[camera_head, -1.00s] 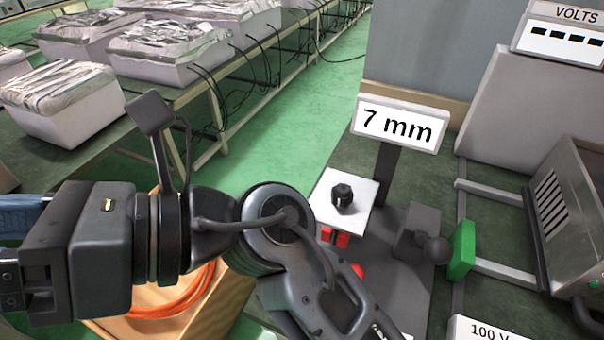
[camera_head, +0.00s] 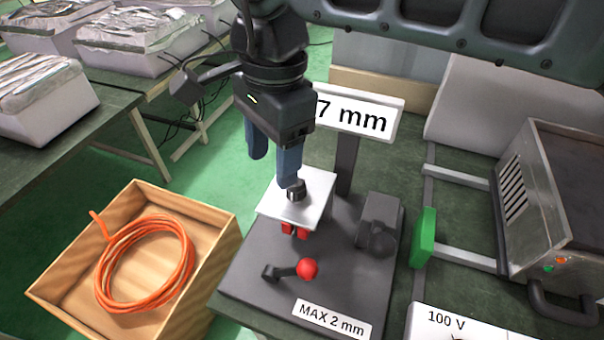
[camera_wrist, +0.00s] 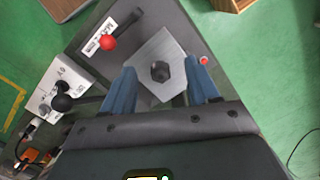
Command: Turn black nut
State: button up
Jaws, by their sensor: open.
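The black nut (camera_head: 297,190) sits on a white square plate (camera_head: 318,188) above the dark grey base of the device. In the wrist view the nut (camera_wrist: 160,71) shows as a dark hexagon on the plate (camera_wrist: 147,55). My gripper (camera_head: 272,168) points down over the plate, and one blue finger partly overlaps the nut in the head view. In the wrist view my gripper (camera_wrist: 160,85) is open, with one blue finger on each side of the nut and a gap to it. Whether the fingertips reach down to the nut's height is unclear.
A red-knobbed lever (camera_head: 308,269) is on the base, near the "MAX 2 mm" label (camera_head: 331,318). A "7 mm" sign (camera_head: 375,117) stands behind the plate. A green block (camera_head: 424,238) and metal box (camera_head: 560,200) are at right. A wooden crate (camera_head: 215,262) with orange cable (camera_head: 125,292) is at left.

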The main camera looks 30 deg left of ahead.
aim_at(296, 189)
jog(key=w, duration=0.1)
jog(key=w+d, duration=0.1)
jog(key=shift+w+d+r+t, duration=0.15)
jog(key=shift+w+r+t, duration=0.15)
jog(key=shift+r+t, duration=0.1)
jog(key=shift+f+p, duration=0.9)
jog(key=shift+f, duration=2.95)
jog(key=c, duration=1)
jog(key=shift+c, duration=0.2)
